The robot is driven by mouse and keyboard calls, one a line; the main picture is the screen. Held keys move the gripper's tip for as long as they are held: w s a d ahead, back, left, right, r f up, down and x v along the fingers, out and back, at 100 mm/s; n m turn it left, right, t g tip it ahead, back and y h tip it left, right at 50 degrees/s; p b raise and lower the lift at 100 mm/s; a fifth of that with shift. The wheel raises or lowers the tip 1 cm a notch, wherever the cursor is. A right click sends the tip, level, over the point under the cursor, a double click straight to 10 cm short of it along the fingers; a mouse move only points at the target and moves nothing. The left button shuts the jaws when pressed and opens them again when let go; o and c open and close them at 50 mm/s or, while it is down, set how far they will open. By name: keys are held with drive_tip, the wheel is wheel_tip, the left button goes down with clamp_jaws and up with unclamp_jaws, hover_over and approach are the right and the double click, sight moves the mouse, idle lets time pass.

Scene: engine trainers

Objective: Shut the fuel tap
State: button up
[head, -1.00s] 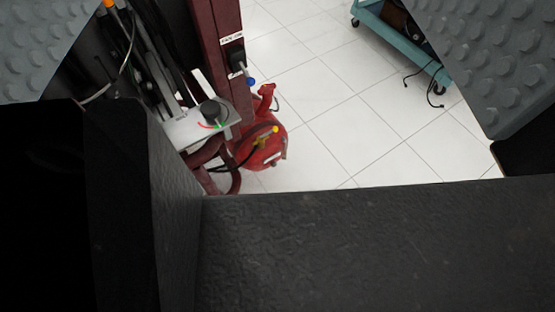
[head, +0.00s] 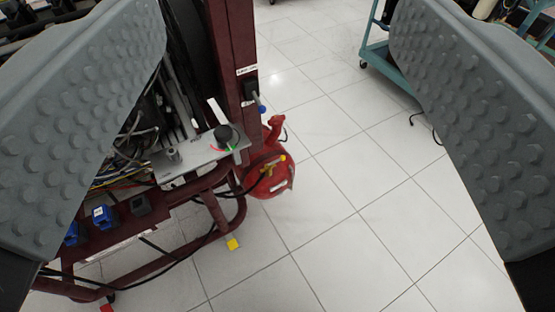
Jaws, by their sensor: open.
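My gripper (head: 277,50) is open and empty. Its two grey studded fingers stand wide apart at the left and right of the head view. Between them is the dark red post (head: 229,60) of an engine stand. A small black fitting (head: 250,88) sits on the post under a white label (head: 246,71), with a grey lever (head: 256,99) ending in a blue tip (head: 262,108). It may be the fuel tap; the label is too small to read. The lever slants down to the right. My fingers touch none of these, and the left finger hides part of the stand.
A metal plate (head: 190,160) carries a black knob (head: 224,133) with a red and green arc. A red tank (head: 271,181) with a yellow fitting (head: 268,168) stands beside the post. A teal trolley (head: 377,54) is at the upper right. White tiled floor (head: 350,230) is clear.

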drive_tip(key=shift+w, duration=0.25)
drive_tip(key=c, duration=0.7)
drive_tip(key=shift+w+d+f, duration=0.1)
drive_tip(key=shift+w+f, duration=0.15)
drive_tip(key=shift+w, duration=0.4)
drive_tip(key=shift+w+d+f, duration=0.1)
drive_tip(key=shift+w+f, duration=0.1)
drive_tip(key=shift+w, duration=0.4)
clamp_jaws()
drive_tip(key=w+d+f+n+g, duration=0.2)
drive_tip(key=w+f, duration=0.8)
drive_tip(key=w, duration=0.3)
drive_tip(key=w+d+f+n+g, duration=0.1)
drive_tip(key=w+f+g, duration=0.1)
drive_tip(key=w+f, duration=1.05)
drive_tip(key=w+f+n+g+y, duration=0.1)
drive_tip(key=w+f+g+y, duration=0.1)
drive_tip(key=f, duration=1.4)
drive_tip(key=w+f+n+g+y, duration=0.2)
drive_tip(key=w+f+g, duration=0.2)
drive_tip(key=f, duration=1.2)
drive_tip(key=w, duration=0.2)
drive_tip(key=shift+w+f, duration=0.4)
drive_tip(key=shift+d, duration=0.1)
